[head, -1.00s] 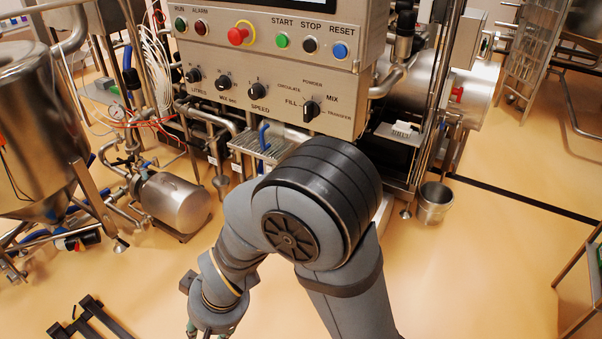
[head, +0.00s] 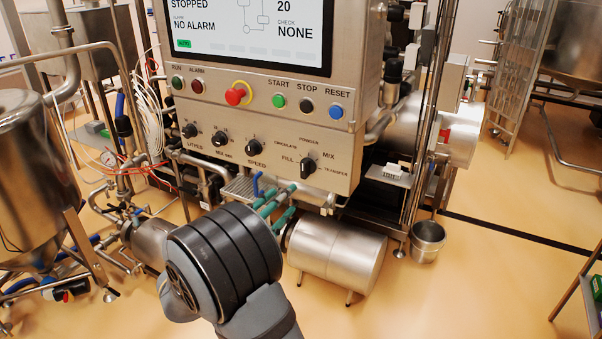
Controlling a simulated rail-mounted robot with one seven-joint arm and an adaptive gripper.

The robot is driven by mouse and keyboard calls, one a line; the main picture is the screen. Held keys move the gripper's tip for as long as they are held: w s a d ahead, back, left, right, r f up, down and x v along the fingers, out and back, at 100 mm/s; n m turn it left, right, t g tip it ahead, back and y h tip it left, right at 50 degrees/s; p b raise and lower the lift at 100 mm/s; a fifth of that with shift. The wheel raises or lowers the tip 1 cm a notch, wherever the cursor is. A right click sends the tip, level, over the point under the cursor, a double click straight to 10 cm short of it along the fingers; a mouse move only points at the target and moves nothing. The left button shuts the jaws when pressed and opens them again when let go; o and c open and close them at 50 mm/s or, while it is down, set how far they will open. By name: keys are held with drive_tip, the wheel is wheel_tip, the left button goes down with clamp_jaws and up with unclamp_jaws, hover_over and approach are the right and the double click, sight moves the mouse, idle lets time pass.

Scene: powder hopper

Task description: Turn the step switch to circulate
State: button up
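The step switch (head: 307,167) is a black knob at the lower right of the steel control panel (head: 345,150). The labels FILL, CIRCULATE, POWDER, MIX and TRANSFER stand around it. Its handle looks roughly upright, but I cannot tell which label it points to. My gripper (head: 291,201) has teal fingers and is below and left of the switch, near the panel's lower edge, apart from the switch in the picture. The fingers look spread with a gap and nothing between them. My arm hides the gripper's base.
Three similar black knobs, including the SPEED knob (head: 254,147), sit left of the switch. Above are a red emergency stop (head: 236,96) and START, STOP and RESET buttons. The screen (head: 250,30) reads STOPPED and NO ALARM. A steel cylinder (head: 335,255) lies below the panel.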

sight(305, 170)
drive_tip(key=shift+t, duration=0.3)
drive_tip(key=p+x, duration=0.1)
drive_tip(key=x, duration=0.2)
drive_tip(key=r+p+x, duration=0.1)
drive_tip(key=p+x, duration=0.1)
drive_tip(key=x, duration=0.1)
drive_tip(key=p+x, duration=0.2)
drive_tip(key=x, duration=0.1)
drive_tip(key=shift+w+r, duration=0.1)
drive_tip(key=shift+r, duration=0.3)
drive_tip(key=shift+w+d+f, duration=0.15)
drive_tip(key=shift+w+d, duration=0.1)
drive_tip(key=shift+w, duration=0.3)
drive_tip(key=shift+c, duration=0.4)
clamp_jaws()
